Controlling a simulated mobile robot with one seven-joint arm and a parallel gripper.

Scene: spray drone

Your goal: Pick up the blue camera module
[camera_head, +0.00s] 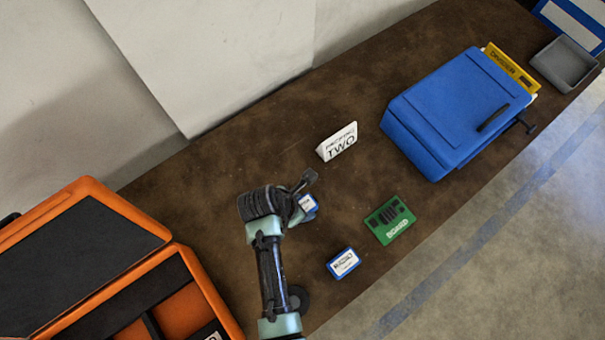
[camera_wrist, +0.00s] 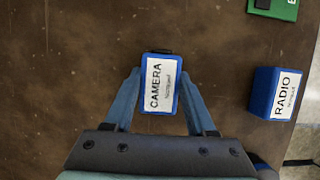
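The blue camera module (camera_wrist: 160,83), with a white label reading CAMERA, lies between the two fingers of my gripper (camera_wrist: 160,72) in the wrist view. A finger stands close along each side, and the gripper looks open around it. Whether either finger touches it is hard to tell. In the head view, the module (camera_head: 308,203) shows partly at the tip of my gripper (camera_head: 304,190), on the brown table; the arm hides part of it.
A blue radio module (camera_head: 343,263) and a green board (camera_head: 390,220) lie to the right. A white sign reading TWO (camera_head: 338,142) stands behind. A blue case (camera_head: 460,110) stands farther right, and an open orange case (camera_head: 110,270) is at left. Bare table (camera_head: 220,165) lies between.

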